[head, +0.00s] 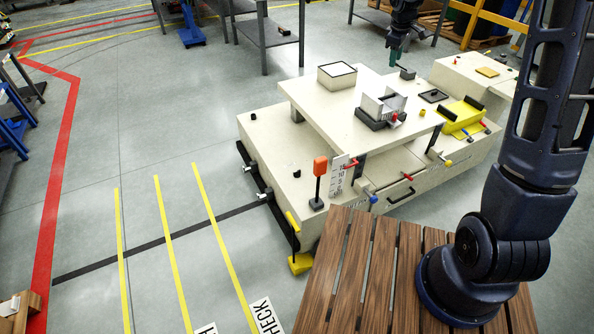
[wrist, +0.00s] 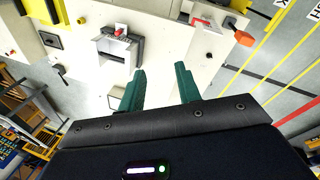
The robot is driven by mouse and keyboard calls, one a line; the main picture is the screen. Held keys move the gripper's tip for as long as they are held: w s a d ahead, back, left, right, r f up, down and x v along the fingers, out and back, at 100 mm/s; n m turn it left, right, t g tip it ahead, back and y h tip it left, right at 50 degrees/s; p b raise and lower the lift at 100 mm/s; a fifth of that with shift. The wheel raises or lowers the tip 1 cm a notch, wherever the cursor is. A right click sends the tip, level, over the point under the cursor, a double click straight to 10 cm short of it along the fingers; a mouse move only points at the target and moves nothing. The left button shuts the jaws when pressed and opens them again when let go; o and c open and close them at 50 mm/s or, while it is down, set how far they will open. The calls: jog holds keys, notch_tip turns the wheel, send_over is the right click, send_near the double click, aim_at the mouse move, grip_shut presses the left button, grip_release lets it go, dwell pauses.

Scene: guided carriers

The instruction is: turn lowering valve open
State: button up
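A cream-coloured carrier (head: 270,150) stands on the floor with a raised deck (head: 315,95). Several small coloured handles sit along its near side: a red handle (head: 350,164) beside a white number scale (head: 337,177), a blue knob (head: 372,198), and another red-tipped lever (head: 408,179). None carries a label I can read, so I cannot tell which is the lowering valve. My gripper (head: 394,60) is above the far side of the deck. In the wrist view its two green fingers (wrist: 161,88) are apart, with nothing between them.
An orange-topped post (head: 320,167) stands by the scale. A slatted wooden platform (head: 345,270) is in front. Open floor lies left.

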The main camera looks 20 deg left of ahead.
jog(key=w+a+f+n, duration=0.4)
jog(key=w+a+f, duration=0.2)
jog(key=a+f, duration=0.5)
jog(key=n+g, duration=0.3)
jog(key=n, duration=0.6)
send_over(297, 171)
notch_tip(297, 171, down, 48)
jog(key=shift+y, duration=0.3)
notch_tip(297, 171, down, 10)
jog(key=shift+r, duration=0.2)
jog(key=shift+c, duration=0.4)
grip_shut()
